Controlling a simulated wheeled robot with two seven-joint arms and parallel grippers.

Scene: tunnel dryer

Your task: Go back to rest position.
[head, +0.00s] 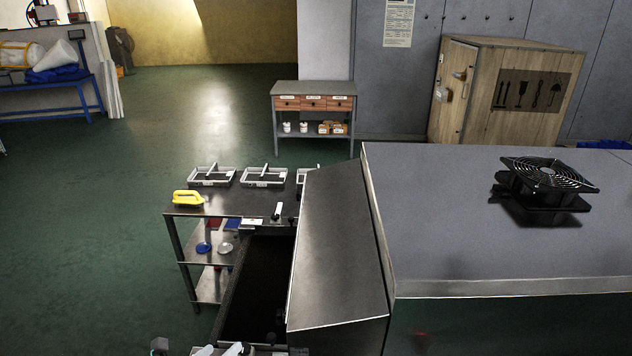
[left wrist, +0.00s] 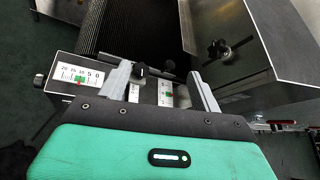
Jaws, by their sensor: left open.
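My left gripper (head: 222,350) shows only at the bottom edge of the head view, low in front of the dark dryer opening. In the left wrist view its two pale fingers (left wrist: 162,86) stand wide apart, with nothing held between them. Beyond and between the fingers is a white scale plate (left wrist: 166,95) with a green mark. A second scale plate (left wrist: 80,74), numbered and with a red pointer, lies left of the left finger. Whether the fingers touch anything there cannot be told. My right gripper is not in view.
The dryer's sloped metal hood (head: 338,245) and grey housing (head: 450,230), with a black fan (head: 545,185) on top, fill the right. A dark belt (left wrist: 128,25) runs beyond the fingers. Green floor at left is clear.

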